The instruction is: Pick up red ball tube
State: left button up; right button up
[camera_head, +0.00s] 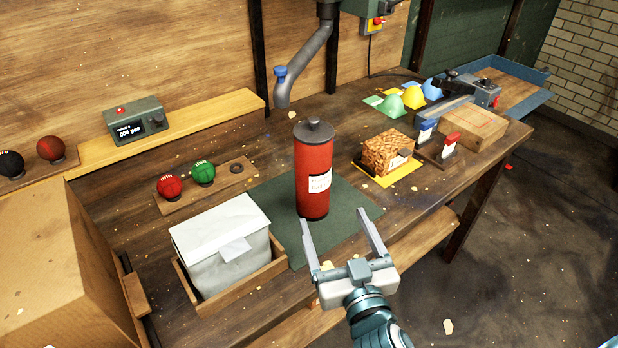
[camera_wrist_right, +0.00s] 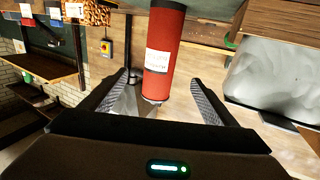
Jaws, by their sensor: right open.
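The red ball tube (camera_head: 314,172) is a red cylinder with a dark lid and a white label. It stands upright on a green mat (camera_head: 270,195) on the workbench. In the right wrist view the tube (camera_wrist_right: 168,50) appears ahead, between the lines of the two fingers. My right gripper (camera_head: 340,232) is open and empty, in front of the tube on the near side of the bench, with a finger to each side. It also shows in the right wrist view (camera_wrist_right: 168,88). I cannot see any contact with the tube. My left gripper is not in view.
A white bag (camera_head: 215,250) in a wooden tray stands left of the tube. Red (camera_head: 169,186) and green (camera_head: 203,173) balls sit on a rack behind it. A brown block (camera_head: 386,150) lies on a yellow mat to the right. A grey pipe (camera_head: 305,65) hangs behind the tube.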

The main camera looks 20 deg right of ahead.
aim_at(318, 180)
jog(key=w, duration=0.3)
jog(key=w+p, duration=0.1)
jog(key=w, duration=0.3)
jog(key=w+p, duration=0.1)
jog(key=w, duration=0.2)
jog(key=shift+w+d+r, duration=0.25)
jog(key=shift+w+d, duration=0.05)
jog(key=shift+w, duration=0.05)
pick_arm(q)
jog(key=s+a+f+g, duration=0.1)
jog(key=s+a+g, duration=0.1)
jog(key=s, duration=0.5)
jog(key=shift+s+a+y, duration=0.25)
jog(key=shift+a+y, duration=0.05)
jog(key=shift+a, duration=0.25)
pick_arm(e)
jog(key=shift+w+f, duration=0.1)
jog(key=shift+w, duration=0.5)
jog(key=shift+w, duration=0.1)
